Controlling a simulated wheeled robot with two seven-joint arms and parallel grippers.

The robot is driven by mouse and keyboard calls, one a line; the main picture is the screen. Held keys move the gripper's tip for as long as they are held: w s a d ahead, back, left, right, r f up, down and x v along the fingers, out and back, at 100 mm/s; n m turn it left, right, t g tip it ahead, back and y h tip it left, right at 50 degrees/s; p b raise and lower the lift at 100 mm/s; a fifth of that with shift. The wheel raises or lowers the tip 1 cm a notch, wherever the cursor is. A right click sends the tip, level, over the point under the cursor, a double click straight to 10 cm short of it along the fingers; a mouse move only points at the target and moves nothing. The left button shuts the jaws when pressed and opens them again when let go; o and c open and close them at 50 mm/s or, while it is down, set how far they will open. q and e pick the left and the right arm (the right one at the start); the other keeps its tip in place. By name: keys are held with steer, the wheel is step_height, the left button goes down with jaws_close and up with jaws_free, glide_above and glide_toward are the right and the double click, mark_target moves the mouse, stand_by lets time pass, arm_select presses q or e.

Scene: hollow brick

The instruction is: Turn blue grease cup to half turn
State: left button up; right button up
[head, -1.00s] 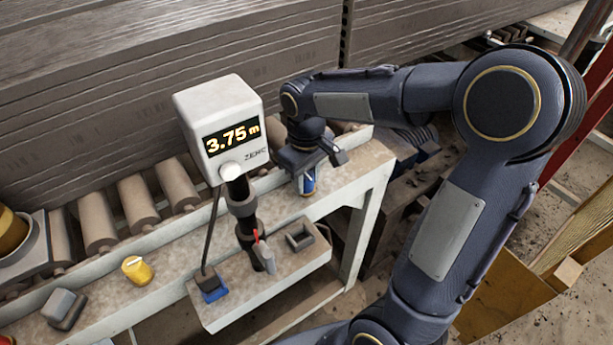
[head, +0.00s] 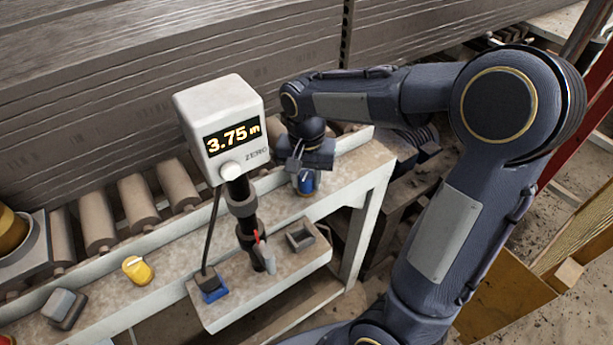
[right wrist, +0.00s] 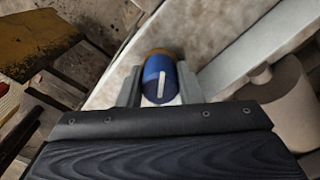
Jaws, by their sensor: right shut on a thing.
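The blue grease cup (head: 306,182) stands on the rail of the roller conveyor in the head view, under my right gripper (head: 304,170). In the right wrist view the blue cup (right wrist: 160,80) has a white line on its cap, running nearly along the picture's vertical, and a brownish base behind it. The jaws of my right gripper (right wrist: 158,88) lie on both sides of the cap and are shut on it. My left gripper is not in view.
A yellow cup (head: 138,270) sits further left on the rail. A white display box (head: 222,130) on a black post reads 3.75 m, left of my right gripper. A small shelf (head: 270,280) with a blue-ended block (head: 213,294) and an open tray (head: 300,237) juts out in front.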

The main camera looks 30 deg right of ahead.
mark_target(306, 174)
steer(key=m, duration=0.6)
steer(key=shift+w+r+m, duration=0.1)
steer(key=shift+r+m, duration=0.05)
steer(key=shift+m, duration=0.25)
stand_by(0.4)
steer(key=o, duration=0.7)
step_height(306, 174, up, 8)
steer(key=shift+f, duration=0.15)
